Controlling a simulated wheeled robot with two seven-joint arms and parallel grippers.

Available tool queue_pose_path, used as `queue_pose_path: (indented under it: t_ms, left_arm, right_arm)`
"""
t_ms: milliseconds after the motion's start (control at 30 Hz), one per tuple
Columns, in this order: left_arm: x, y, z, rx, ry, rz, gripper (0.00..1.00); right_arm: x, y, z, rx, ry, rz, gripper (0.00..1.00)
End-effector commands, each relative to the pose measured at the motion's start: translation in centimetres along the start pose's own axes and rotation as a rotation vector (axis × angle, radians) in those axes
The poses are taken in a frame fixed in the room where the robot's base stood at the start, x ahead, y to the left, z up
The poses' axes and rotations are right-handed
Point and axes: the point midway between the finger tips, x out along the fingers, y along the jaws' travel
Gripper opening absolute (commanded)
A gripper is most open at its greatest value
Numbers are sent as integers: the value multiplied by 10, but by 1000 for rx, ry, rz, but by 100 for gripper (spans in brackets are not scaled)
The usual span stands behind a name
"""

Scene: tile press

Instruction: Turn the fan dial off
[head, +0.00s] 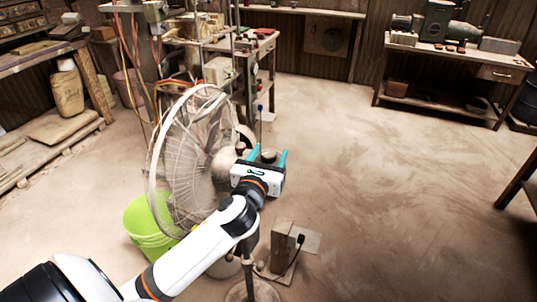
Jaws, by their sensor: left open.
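The fan (190,165) is a large round wire cage on a stand, left of the middle in the head view. Its motor housing sits at the right of the cage, partly hidden behind my left gripper. My left gripper (267,157) is open, its two teal fingers pointing away from me beside the motor housing. The dial's setting cannot be read. My right gripper is not in view.
A lime green bucket (150,232) stands behind the fan at left. A wooden block (281,246) stands on the floor near the fan's base. Workbenches line the left and back. The floor at right is mostly clear.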

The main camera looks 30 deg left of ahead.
Motion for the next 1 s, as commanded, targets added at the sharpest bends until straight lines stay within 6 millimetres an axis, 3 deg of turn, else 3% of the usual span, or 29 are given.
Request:
queue_pose_path:
  t_ms: [200,467,767,1000]
  left_arm:
    - [0,0,0,0,0,0,57]
    - [0,0,0,0,0,0,14]
    - [0,0,-1,0,0,-33,13]
    - [0,2,-3,-4,-1,-161,13]
  right_arm:
    - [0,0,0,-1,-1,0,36]
    - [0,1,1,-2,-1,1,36]
    - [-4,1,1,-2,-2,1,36]
    - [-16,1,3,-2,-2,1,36]
